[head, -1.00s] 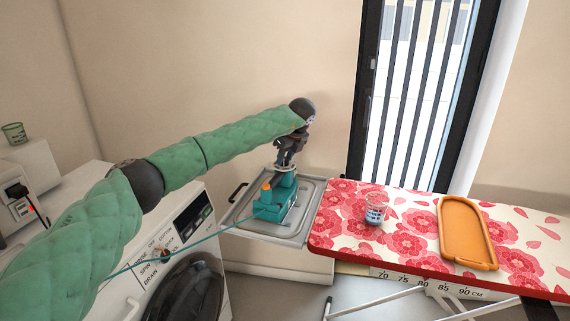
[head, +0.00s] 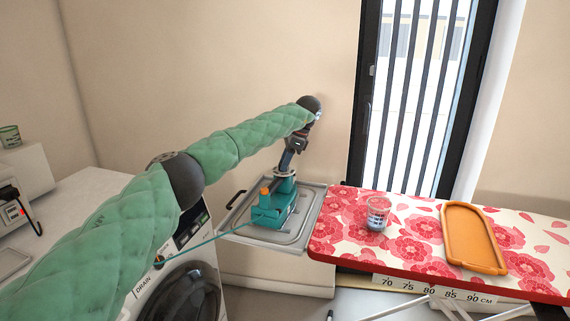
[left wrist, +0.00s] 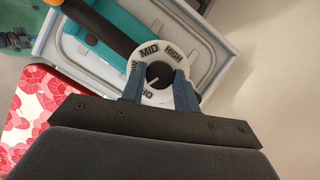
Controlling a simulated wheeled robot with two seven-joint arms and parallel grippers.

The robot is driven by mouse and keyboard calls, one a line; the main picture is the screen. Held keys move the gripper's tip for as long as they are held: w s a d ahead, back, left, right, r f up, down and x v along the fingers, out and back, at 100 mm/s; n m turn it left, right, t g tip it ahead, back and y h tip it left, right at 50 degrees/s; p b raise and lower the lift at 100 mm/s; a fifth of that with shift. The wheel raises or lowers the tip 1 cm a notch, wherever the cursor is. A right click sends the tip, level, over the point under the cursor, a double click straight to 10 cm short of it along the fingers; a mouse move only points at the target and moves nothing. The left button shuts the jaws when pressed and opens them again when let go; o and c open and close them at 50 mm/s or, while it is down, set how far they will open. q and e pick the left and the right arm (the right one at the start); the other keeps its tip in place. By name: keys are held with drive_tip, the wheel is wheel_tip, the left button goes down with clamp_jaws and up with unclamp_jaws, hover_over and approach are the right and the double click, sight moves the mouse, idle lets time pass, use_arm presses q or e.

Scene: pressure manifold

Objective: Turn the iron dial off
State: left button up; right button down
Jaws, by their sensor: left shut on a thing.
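The teal iron (head: 272,213) with an orange knob-like part stands on the grey metal tray (head: 233,230). Its white round dial (left wrist: 150,52) has a black centre knob (left wrist: 159,74) and the labels MID and HIGH; LOW and OFF are partly covered. The white mark on the knob points to the lower left, towards the OFF side. My left gripper (left wrist: 158,92) is shut on the dial, one finger on each side of it. In the head view the left gripper (head: 285,168) is above the iron, coming down from the wrist. My right gripper is not in view.
The ironing board (head: 340,235) with a red flower cover adjoins the tray. A teal cord (head: 205,240) runs from the iron to the left. A washing machine (head: 195,262) stands at left.

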use_arm(q)
drive_tip(key=shift+w+n+g, duration=0.1)
drive_tip(key=shift+n+g, duration=0.6)
drive_tip(key=shift+n, duration=1)
drive_tip(key=shift+n+h, duration=0.3)
drive_tip(key=o, duration=1)
